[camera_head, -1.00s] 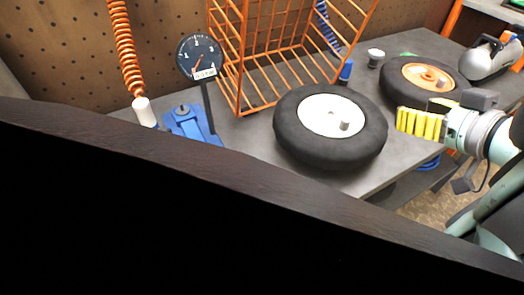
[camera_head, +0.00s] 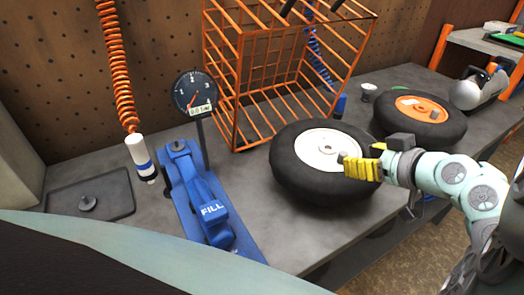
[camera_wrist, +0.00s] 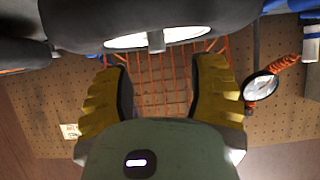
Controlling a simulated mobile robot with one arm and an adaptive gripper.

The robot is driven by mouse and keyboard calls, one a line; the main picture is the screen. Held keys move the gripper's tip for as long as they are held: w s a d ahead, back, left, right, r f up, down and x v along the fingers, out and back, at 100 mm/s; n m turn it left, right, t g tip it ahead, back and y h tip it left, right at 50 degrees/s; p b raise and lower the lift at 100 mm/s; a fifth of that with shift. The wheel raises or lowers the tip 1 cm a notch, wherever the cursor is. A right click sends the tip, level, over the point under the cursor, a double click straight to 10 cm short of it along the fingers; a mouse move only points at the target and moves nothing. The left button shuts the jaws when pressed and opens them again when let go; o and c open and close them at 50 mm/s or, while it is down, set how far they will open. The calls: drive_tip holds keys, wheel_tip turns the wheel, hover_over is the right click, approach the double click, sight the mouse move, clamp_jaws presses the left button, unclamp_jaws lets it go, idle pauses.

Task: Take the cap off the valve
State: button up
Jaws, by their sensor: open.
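The wheel with the white hub (camera_head: 318,143) lies flat on the bench, its black tyre (camera_head: 300,180) around it. A small grey capped valve stem (camera_head: 343,157) stands on the hub's right side, partly behind my fingers. My gripper (camera_head: 350,168) is at the right side of this wheel, its yellow fingers over the tyre and close to the stem. In the wrist view the stem (camera_wrist: 156,40) sticks out from the white hub (camera_wrist: 185,36). It lines up with the gap between my open yellow fingers (camera_wrist: 160,62). Nothing is between the fingers; I cannot tell whether they touch the stem.
An orange wire basket (camera_head: 240,100) stands behind the wheel. A blue inflator marked FILL (camera_head: 212,215) with a gauge (camera_head: 195,93) is left. A dark tray (camera_head: 70,190) holds a grey knob. A second wheel with an orange hub (camera_head: 415,105) lies back right, near a white cup (camera_head: 369,90).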

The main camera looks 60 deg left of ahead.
sight(345, 154)
drive_tip(key=shift+p+x, duration=0.55)
drive_tip(key=shift+x, duration=2.7)
drive_tip(key=shift+w, duration=0.15)
drive_tip(key=c, duration=0.8)
